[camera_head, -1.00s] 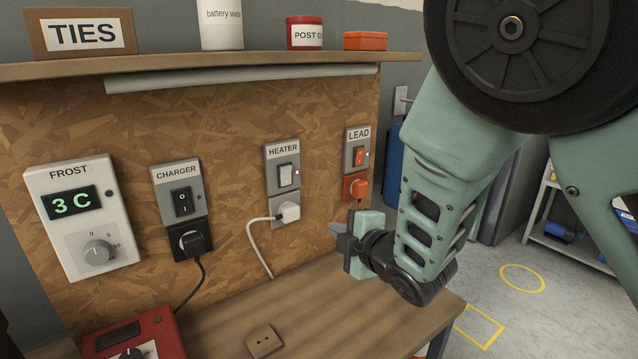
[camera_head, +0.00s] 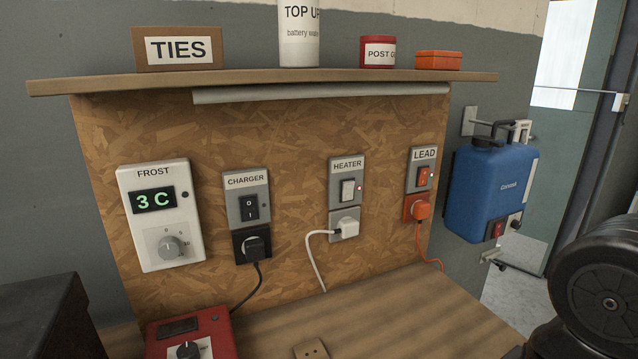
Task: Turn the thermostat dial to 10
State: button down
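The thermostat (camera_head: 160,215) is a white box labelled FROST, mounted on the left of the chipboard panel. Its green display (camera_head: 153,200) reads 3 C. Below the display is a grey round dial (camera_head: 172,247) with small scale marks around it; its exact pointer setting is too small to tell. My gripper is out of view; only a dark part of my arm shows at the lower right edge, well apart from the thermostat.
CHARGER (camera_head: 247,206), HEATER (camera_head: 347,192) and LEAD (camera_head: 421,178) switches with plugged cables sit right of the thermostat. A shelf (camera_head: 270,80) overhangs the panel. A red box (camera_head: 222,332) stands on the bench (camera_head: 440,300) below. A blue container (camera_head: 488,190) hangs at right.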

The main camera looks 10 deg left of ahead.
aim_at(169, 246)
jog(key=u, duration=1.4)
